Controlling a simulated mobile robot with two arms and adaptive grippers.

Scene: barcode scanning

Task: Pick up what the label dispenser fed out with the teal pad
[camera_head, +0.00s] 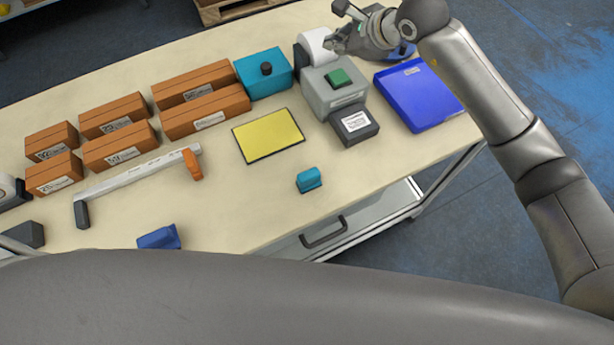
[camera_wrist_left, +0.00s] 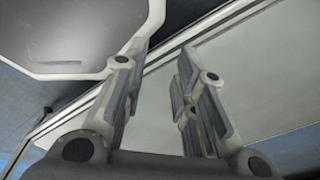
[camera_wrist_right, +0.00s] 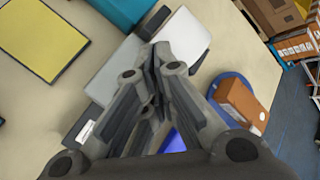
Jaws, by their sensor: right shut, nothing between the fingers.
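The label dispenser (camera_head: 322,99) is a grey box with a green button and a white roll behind. A white label (camera_head: 355,120) lies on its dark front ledge; it also shows in the right wrist view (camera_wrist_right: 86,131). The small teal pad (camera_head: 309,179) stands on the table near the front edge, apart from both grippers. My right gripper (camera_head: 334,43) is shut and empty, above the back of the dispenser beside the roll; its fingertips meet in the right wrist view (camera_wrist_right: 154,50). My left gripper (camera_wrist_left: 162,47) is open and empty; the head view does not show it.
A yellow mat (camera_head: 268,136) lies left of the dispenser, a blue tray (camera_head: 418,95) right of it. A teal box with a black knob (camera_head: 264,82) and several orange-brown cartons (camera_head: 205,111) stand farther left. A brown box (camera_wrist_right: 240,105) sits on a round blue base (camera_wrist_right: 222,82).

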